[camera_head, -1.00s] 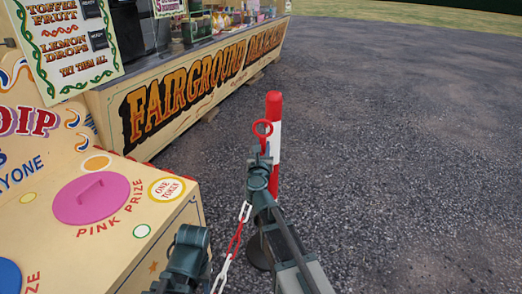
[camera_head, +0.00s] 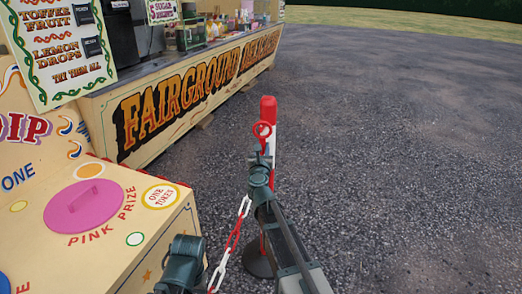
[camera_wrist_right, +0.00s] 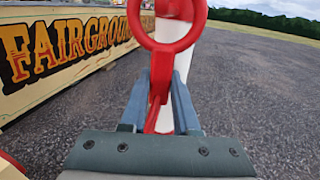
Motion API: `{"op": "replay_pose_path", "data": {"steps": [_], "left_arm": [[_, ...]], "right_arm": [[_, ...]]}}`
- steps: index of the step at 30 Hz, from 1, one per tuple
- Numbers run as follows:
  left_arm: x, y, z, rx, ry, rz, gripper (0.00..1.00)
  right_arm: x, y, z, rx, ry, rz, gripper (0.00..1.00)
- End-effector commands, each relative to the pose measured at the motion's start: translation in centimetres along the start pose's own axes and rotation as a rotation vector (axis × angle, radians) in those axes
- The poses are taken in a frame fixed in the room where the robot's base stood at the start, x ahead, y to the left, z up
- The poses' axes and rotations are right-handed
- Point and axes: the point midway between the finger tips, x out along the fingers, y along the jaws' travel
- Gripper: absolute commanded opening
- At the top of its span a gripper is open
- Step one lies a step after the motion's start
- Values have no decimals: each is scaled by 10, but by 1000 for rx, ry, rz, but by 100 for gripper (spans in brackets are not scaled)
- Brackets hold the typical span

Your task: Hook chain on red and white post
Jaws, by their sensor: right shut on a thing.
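The red and white post (camera_head: 269,108) stands upright on the tarmac, with a dark round base (camera_head: 257,264). My right gripper (camera_head: 262,160) is shut on the stem of a red ring (camera_head: 255,131) at the chain's end. The ring is upright in front of the post's upper part; I cannot tell whether it touches. In the right wrist view the ring (camera_wrist_right: 168,44) is above the fingers, with the white band of the post (camera_wrist_right: 184,62) behind it. The red and white chain (camera_head: 233,239) hangs lower left of my right arm.
A cream prize box (camera_head: 165,235) with a pink disc (camera_head: 83,206) stands close at left. Behind it is the long Fairground stall front (camera_head: 195,92). Open tarmac (camera_head: 400,150) lies to the right and beyond the post.

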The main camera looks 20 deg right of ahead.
Motion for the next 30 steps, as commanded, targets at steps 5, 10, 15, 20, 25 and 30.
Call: {"op": "replay_pose_path", "data": {"steps": [5,10,15,20,25,30], "left_arm": [[8,1,-1,1,1,1,53],[11,2,-1,2,1,1,53],[11,2,-1,2,1,2,53],[11,2,-1,2,1,2,53],[11,2,-1,2,1,1,53],[11,2,-1,2,1,1,53]], "right_arm": [[4,-1,-8,0,0,0,0],[6,-2,-11,0,0,0,0],[6,-2,-11,0,0,0,0],[6,-2,-11,0,0,0,0],[6,-2,-11,0,0,0,0],[6,-1,-11,0,0,0,0]]}}
